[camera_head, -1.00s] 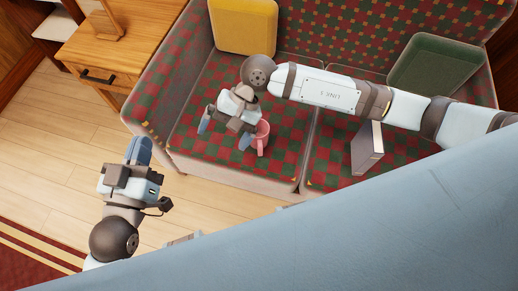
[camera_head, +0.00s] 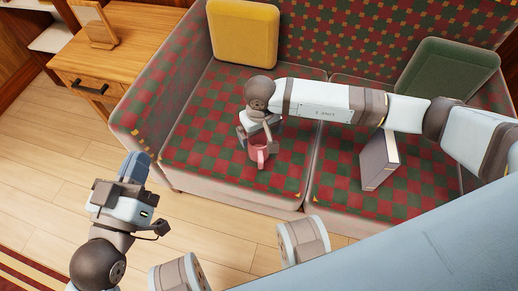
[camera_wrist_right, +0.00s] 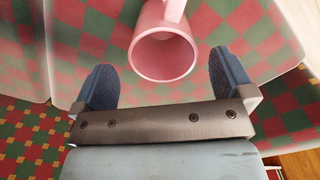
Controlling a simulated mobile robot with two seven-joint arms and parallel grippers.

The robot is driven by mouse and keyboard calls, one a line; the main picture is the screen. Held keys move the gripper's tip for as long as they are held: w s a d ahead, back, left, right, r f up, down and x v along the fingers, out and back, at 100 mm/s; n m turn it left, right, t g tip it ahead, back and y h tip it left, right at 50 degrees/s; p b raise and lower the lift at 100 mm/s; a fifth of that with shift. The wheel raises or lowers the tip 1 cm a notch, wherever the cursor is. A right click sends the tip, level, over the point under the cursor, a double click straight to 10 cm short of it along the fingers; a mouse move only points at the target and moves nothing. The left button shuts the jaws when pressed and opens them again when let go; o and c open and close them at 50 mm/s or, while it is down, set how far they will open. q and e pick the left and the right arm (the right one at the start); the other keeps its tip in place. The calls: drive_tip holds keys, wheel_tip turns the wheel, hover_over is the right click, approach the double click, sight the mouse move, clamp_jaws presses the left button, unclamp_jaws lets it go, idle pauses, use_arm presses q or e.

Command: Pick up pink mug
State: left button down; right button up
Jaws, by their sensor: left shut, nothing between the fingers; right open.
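The pink mug (camera_head: 259,154) stands on the left seat cushion of the checked sofa, near the seam, with its handle towards the front. My right gripper (camera_head: 256,137) is directly behind and over it in the head view, its fingers partly hidden. In the right wrist view the mug's round opening (camera_wrist_right: 163,54) lies between the two open fingers of this gripper (camera_wrist_right: 160,62), with a gap on each side. The handle is at the top edge of that view. My left gripper (camera_head: 135,166) is shut and empty, over the floor left of the sofa.
A grey book (camera_head: 379,162) stands on the right cushion. A yellow pillow (camera_head: 243,34) and a green pillow (camera_head: 447,69) lean on the sofa back. A wooden cabinet (camera_head: 128,58) with a frame (camera_head: 93,22) stands left. Floor in front is clear.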

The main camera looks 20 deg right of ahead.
sight(260, 143)
drive_tip(key=f+b, duration=0.1)
drive_tip(key=f, duration=0.1)
drive_tip(key=f+b, duration=0.1)
drive_tip(key=f, duration=0.2)
drive_tip(key=shift+s+a, duration=0.1)
drive_tip(key=shift+s, duration=0.1)
use_arm(q)
wheel_tip(260, 143, down, 3)
drive_tip(key=shift+d+f+g, duration=0.1)
drive_tip(key=shift+g, duration=0.6)
use_arm(e)
drive_tip(key=c, duration=1.1)
drive_tip(key=shift+r, duration=0.1)
drive_tip(key=shift+c, duration=0.2)
